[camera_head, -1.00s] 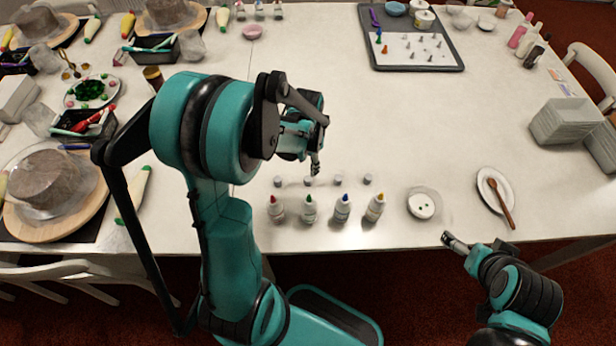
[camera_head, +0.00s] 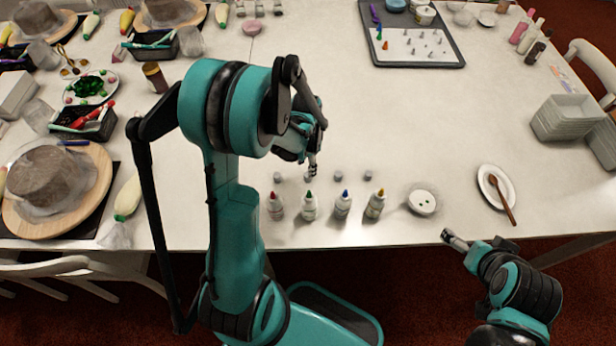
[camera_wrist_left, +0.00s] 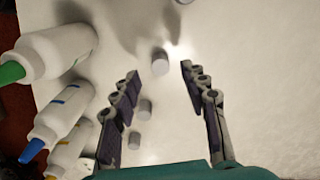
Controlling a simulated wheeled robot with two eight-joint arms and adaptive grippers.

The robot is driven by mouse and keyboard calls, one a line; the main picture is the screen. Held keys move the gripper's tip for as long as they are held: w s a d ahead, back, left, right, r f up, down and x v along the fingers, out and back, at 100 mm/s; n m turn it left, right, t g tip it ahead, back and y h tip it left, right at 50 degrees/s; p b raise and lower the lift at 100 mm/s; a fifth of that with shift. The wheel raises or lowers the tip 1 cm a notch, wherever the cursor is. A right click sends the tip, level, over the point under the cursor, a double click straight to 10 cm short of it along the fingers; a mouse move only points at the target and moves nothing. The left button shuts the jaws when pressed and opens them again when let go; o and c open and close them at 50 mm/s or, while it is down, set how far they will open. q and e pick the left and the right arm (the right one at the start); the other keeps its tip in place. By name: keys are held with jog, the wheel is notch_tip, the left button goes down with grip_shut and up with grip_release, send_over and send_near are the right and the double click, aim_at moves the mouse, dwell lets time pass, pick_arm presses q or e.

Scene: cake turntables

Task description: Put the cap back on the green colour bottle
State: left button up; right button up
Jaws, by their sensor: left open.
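The green colour bottle (camera_head: 309,207) stands upright and uncapped, second from the left in a row near the front edge. Its green nozzle shows in the left wrist view (camera_wrist_left: 11,72). Small grey caps stand in a row behind the bottles. The cap behind the green bottle (camera_wrist_left: 160,63) lies between and just past the fingertips of my left gripper (camera_wrist_left: 160,74), which is open and holds nothing. In the head view my left gripper (camera_head: 312,172) points down at this cap and partly hides it. My right gripper (camera_head: 454,240) is off the front edge; its finger opening is unclear.
Red (camera_head: 275,207), blue (camera_head: 343,207) and yellow (camera_head: 375,206) bottles stand beside the green one. A small bowl (camera_head: 423,202) and a plate with a spoon (camera_head: 484,186) are to the right. The middle of the table is clear.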

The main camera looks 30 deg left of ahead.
pick_arm(q)
jog(key=f+b, duration=0.1)
jog(key=f, duration=0.1)
jog(key=f+b, duration=0.1)
jog(key=f, duration=0.2)
jog(key=shift+w+d+f+b, duration=0.1)
jog(key=shift+w+b, duration=0.1)
jog(key=shift+b, duration=0.15)
jog(key=c, duration=0.7)
